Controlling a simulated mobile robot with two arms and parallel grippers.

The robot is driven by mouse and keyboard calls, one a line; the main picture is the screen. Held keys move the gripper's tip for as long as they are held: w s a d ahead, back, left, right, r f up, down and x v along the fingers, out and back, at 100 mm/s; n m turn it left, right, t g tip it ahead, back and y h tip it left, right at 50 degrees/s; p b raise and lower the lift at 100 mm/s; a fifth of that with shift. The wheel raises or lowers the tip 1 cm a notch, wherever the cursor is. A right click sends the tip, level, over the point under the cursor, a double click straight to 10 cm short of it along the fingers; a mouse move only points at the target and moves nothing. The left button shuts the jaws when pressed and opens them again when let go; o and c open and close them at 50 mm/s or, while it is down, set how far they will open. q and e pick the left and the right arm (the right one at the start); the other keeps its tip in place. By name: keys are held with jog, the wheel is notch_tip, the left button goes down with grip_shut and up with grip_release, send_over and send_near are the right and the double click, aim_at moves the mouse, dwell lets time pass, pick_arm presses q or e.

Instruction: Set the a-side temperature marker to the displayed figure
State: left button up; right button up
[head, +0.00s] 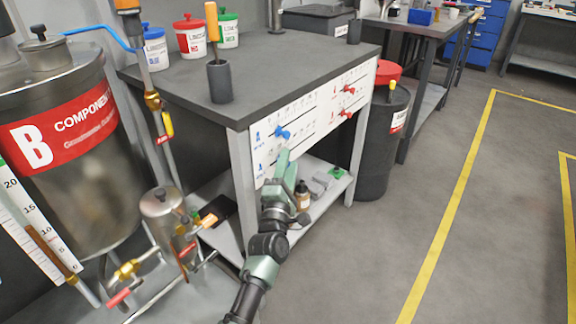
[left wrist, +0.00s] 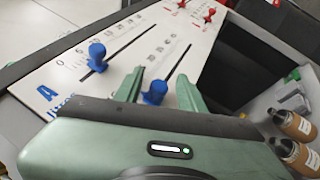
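A white panel (head: 310,122) on the table's front carries slider slots with blue markers on the A side and red markers (head: 349,89) beyond. One blue marker (left wrist: 97,55) sits low on its slot, near the "A litres" label; it also shows in the head view (head: 282,133). A second blue marker (left wrist: 155,92) sits at the near end of the other slot. My left gripper (left wrist: 160,86) is open, with one finger on each side of this second marker; contact cannot be told. In the head view the gripper (head: 284,158) hides this marker.
A steel tank marked B (head: 62,140) with a level scale (head: 32,222) stands at left. Brown bottles (left wrist: 292,125) stand on the shelf below the panel. A dark drum (head: 388,140) is right of the table. Open floor (head: 440,150) lies to the right.

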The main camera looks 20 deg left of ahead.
pick_arm(q)
grip_shut()
dwell(1.3)
